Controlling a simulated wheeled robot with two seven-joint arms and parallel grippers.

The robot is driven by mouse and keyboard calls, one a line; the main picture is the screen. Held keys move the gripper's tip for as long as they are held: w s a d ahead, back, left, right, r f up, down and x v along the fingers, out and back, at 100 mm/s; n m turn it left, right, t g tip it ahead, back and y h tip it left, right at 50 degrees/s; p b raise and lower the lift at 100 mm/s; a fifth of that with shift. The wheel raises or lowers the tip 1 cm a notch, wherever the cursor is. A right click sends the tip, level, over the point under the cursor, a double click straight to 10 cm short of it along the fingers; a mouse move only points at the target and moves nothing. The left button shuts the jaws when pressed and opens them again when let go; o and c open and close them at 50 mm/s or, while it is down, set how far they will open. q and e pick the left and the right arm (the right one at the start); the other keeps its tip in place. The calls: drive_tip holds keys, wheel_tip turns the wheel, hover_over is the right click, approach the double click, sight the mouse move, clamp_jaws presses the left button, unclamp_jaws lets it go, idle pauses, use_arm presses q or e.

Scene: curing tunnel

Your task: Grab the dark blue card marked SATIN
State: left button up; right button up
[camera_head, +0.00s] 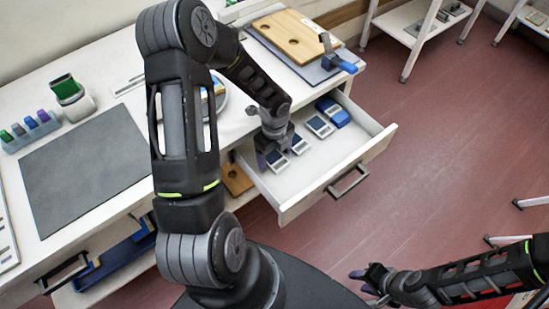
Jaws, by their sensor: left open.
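The open drawer (293,205) holds several small cards or blocks in a row. A blue one (334,112) lies at the far end. Nearer are pale-edged ones with dark faces (320,126), (299,144). Another (279,161) lies partly under my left gripper. No lettering is readable, so I cannot tell which is marked SATIN. My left gripper (271,152) is open, pointing down into the drawer over the nearest cards; its fingertips are partly hidden, and contact cannot be told. My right gripper (366,283) is open and empty over the floor, at the lower right.
On the table are a grey mat (84,168), a rack of coloured bottles (31,132), a green-topped device (68,92) and a wooden board (297,38). A lower drawer (115,262) holds a blue item. White shelving (412,38) stands behind. The floor at right is mostly clear.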

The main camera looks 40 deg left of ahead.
sight(274, 158)
idle(0.6)
use_arm(q)
drive_tip(key=c, duration=1.5)
drive_tip(key=shift+o, duration=0.2)
drive_tip(key=shift+r, duration=0.1)
wheel_tip(274, 158, up, 18)
idle(0.4)
